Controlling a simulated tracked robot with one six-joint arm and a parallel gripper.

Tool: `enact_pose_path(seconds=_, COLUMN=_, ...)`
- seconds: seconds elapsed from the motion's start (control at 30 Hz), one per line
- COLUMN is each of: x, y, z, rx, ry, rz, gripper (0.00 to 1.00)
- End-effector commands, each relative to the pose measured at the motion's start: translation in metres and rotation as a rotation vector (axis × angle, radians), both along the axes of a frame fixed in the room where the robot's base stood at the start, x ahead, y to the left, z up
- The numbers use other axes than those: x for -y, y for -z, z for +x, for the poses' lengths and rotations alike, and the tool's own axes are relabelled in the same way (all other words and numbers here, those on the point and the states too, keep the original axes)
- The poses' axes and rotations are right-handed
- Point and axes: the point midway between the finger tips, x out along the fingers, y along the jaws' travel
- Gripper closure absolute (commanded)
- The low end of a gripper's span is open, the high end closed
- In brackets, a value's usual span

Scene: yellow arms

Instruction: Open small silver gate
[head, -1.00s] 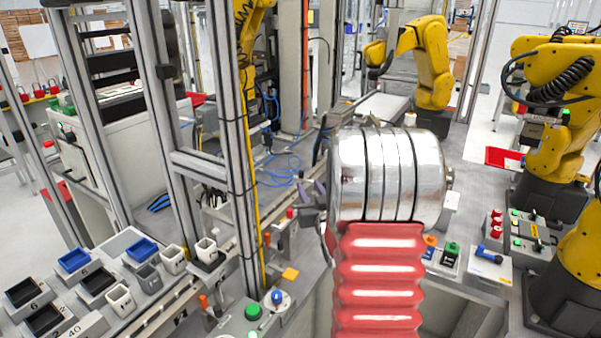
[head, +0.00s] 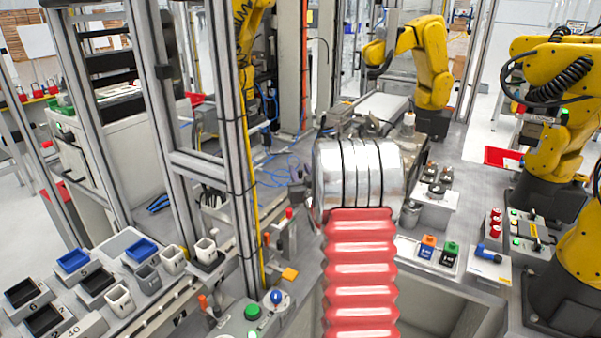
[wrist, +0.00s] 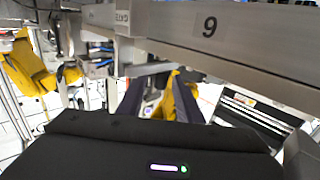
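My gripper (wrist: 157,98) shows in the wrist view as two dark fingers with a clear gap between them. It is open, and nothing sits in the gap. In the head view my red and silver arm hides most of it. A silver metal bar marked 9 (wrist: 225,38) crosses the top of the wrist view, just above the fingers. I cannot tell whether it is part of the small silver gate. In the head view a small silver upright piece with a red knob (head: 287,236) stands left of my arm. It may be the gate, but I cannot be sure.
A tall aluminium frame post (head: 232,150) stands left of my arm. Yellow robot arms (head: 430,65) stand at the back and right. A panel with a green button (head: 252,312) lies at the lower left. Coloured blocks (head: 428,246) sit right of my arm.

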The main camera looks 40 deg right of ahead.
Motion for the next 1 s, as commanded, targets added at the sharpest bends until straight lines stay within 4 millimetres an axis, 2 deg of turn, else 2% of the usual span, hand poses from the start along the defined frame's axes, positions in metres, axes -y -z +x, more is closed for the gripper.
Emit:
enact_pose_path(seconds=0.17, x=-0.0001, y=0.0001, z=-0.0002, rx=0.0, ry=0.0, rz=0.0, gripper=0.69)
enact_pose_path(seconds=0.6, x=-0.001, y=0.0001, z=0.0002, rx=0.0, ry=-0.001, rz=0.0, gripper=1.0)
enact_pose_path(seconds=1.0, x=-0.0012, y=0.0002, z=0.0003, rx=0.0, ry=-0.002, rz=0.0, gripper=1.0)
